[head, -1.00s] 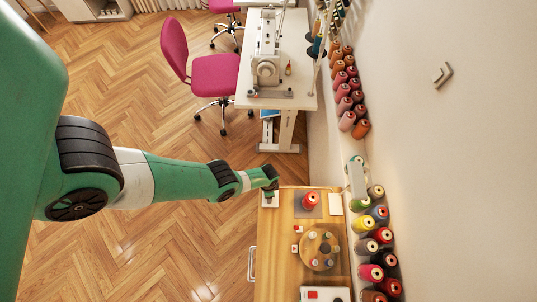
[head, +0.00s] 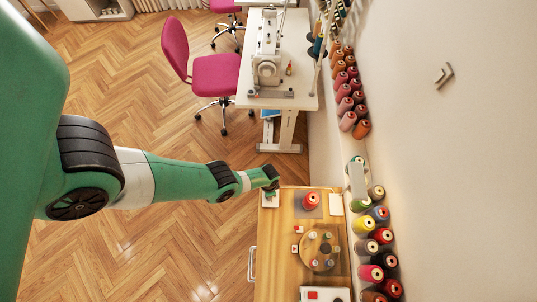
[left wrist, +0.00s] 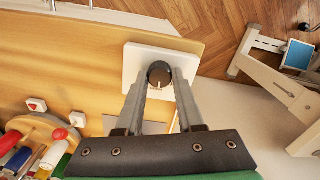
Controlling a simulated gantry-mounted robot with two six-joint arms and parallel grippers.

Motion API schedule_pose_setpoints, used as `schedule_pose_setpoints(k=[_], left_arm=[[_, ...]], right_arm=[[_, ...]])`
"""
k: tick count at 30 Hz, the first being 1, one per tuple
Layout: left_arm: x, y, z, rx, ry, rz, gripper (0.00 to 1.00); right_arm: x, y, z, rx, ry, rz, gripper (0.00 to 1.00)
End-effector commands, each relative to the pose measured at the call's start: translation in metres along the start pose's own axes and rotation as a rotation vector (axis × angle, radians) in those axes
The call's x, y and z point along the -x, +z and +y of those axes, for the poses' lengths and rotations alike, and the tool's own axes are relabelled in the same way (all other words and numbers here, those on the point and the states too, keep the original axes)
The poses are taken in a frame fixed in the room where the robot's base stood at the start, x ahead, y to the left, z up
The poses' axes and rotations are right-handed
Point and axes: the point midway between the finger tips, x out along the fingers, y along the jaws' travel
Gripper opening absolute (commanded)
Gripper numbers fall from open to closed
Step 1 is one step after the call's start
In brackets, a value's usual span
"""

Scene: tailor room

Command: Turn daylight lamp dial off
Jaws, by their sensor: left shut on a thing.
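In the left wrist view, a dark round dial (left wrist: 159,73) with a light mark on its face stands on a white square base plate (left wrist: 136,58). My left gripper (left wrist: 162,84) is shut on the dial, with one finger on each side of it. In the head view, the plate (head: 269,204) shows at the far left corner of the wooden table, under my left gripper (head: 271,192). The dial is hidden by the gripper there. I cannot tell which part is the lamp head. My right gripper is not in view.
The wooden table (head: 280,270) also holds a red thread spool (head: 311,199), a round wooden stand (head: 311,258) with small bobbins, and small red-and-white pieces (head: 298,229). Thread cones (head: 361,224) line the wall side. A sewing table (head: 303,85) stands beyond.

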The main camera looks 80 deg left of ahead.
Motion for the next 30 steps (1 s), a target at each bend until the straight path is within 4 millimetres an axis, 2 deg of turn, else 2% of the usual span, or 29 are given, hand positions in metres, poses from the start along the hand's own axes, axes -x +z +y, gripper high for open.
schedule_pose_setpoints(k=[21,30], left_arm=[[-0.0011,0.0003,-0.0010,0.605,0.000,0.001,0.00],[-0.0007,0.0005,-0.0012,0.805,0.000,0.001,0.00]], right_arm=[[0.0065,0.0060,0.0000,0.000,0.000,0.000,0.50],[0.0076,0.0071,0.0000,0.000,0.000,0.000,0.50]])
